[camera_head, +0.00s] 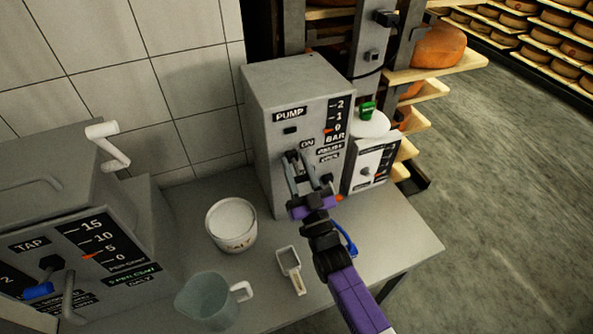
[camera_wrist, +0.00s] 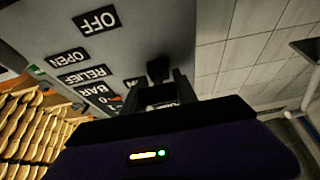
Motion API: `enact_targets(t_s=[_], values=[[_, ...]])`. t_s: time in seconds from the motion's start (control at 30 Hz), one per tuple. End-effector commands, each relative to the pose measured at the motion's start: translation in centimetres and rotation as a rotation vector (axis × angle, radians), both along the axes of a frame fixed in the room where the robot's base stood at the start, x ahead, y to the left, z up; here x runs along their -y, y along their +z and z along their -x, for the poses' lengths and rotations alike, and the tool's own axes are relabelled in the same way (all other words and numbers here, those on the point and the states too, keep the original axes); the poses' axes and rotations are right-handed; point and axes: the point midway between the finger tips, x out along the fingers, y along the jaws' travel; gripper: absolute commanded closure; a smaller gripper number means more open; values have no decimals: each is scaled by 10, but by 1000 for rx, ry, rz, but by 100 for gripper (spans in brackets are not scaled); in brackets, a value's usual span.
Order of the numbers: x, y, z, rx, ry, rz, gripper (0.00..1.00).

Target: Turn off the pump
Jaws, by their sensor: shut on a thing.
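The pump (camera_head: 271,100) is a grey box labelled PUMP standing at the back of the table. Its bar scale (camera_head: 337,115) runs 0 to 2, with a red marker by 0. My gripper (camera_head: 297,162) is at its front panel, just below the ON label, and shut on a dark switch lever. In the wrist view the lever (camera_wrist: 158,68) shows between the fingers, with the OFF label (camera_wrist: 97,20) on the panel to its upper left. The fingers partly hide the lever, so I cannot tell its exact setting.
On the table are a white tub (camera_head: 231,222), a scoop (camera_head: 290,268) and a clear jug (camera_head: 208,299). A grey TAP unit (camera_head: 60,262) stands at left. A smaller device (camera_head: 371,163) is right of the pump. Cheese shelves (camera_head: 437,72) stand behind; floor at right is clear.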

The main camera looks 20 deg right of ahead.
Motion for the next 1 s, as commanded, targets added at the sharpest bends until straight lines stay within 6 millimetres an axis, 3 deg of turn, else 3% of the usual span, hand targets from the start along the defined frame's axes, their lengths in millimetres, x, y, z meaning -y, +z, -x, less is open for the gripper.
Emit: enact_targets(t_s=[0.03,0.2,0.87,0.9,1.0], values=[[0,-8,0,14,0,0,100],[0,-9,-1,61,0,0,100],[0,-3,-1,115,0,0,100],[0,-3,-1,116,0,0,58],[0,-3,-1,116,0,0,44]])
